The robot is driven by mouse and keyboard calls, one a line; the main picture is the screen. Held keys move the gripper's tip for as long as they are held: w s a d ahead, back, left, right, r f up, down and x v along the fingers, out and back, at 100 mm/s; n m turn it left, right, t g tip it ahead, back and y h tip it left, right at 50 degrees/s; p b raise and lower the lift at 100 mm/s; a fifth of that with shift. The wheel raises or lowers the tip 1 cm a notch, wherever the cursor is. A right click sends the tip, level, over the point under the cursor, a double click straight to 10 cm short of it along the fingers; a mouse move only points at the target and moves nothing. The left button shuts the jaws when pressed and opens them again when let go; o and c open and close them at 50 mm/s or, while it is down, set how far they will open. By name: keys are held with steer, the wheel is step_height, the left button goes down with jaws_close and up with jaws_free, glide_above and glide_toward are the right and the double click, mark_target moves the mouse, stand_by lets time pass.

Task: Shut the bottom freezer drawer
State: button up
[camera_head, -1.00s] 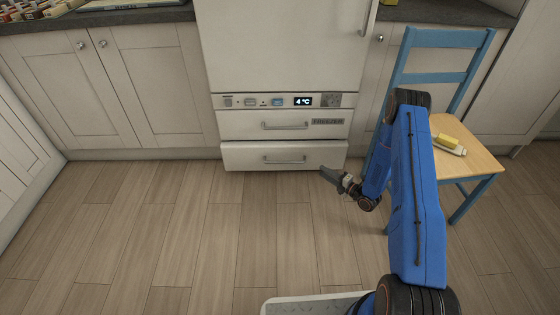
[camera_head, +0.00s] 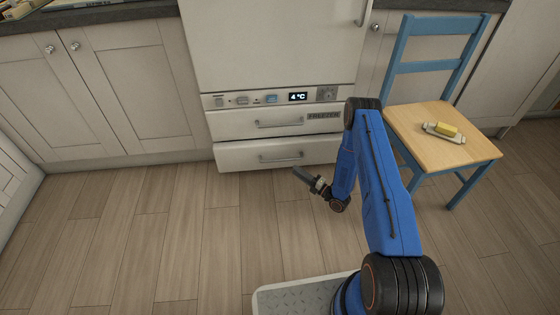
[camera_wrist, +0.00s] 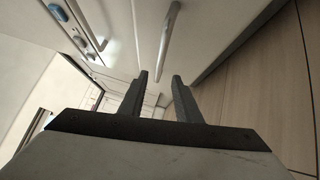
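The bottom freezer drawer (camera_head: 240,157) is white with a horizontal metal bar handle (camera_head: 282,158). It stands a little proud of the freezer drawer above it (camera_head: 235,124). My gripper (camera_head: 297,171) is low in front of the bottom drawer, below and right of its handle, apart from the drawer front as far as I can tell. In the wrist view my gripper's two dark fingers (camera_wrist: 159,80) are spread with nothing between them. A bar handle (camera_wrist: 168,45) and white drawer front show beyond them.
Cabinets (camera_head: 125,90) line the left. The wood floor (camera_head: 150,230) in front of the drawers is clear.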

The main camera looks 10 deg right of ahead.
mark_target(280, 160)
steer(key=x, duration=1.1)
steer(key=shift+w+a, duration=0.15)
steer(key=shift+w, duration=0.1)
jaws_close()
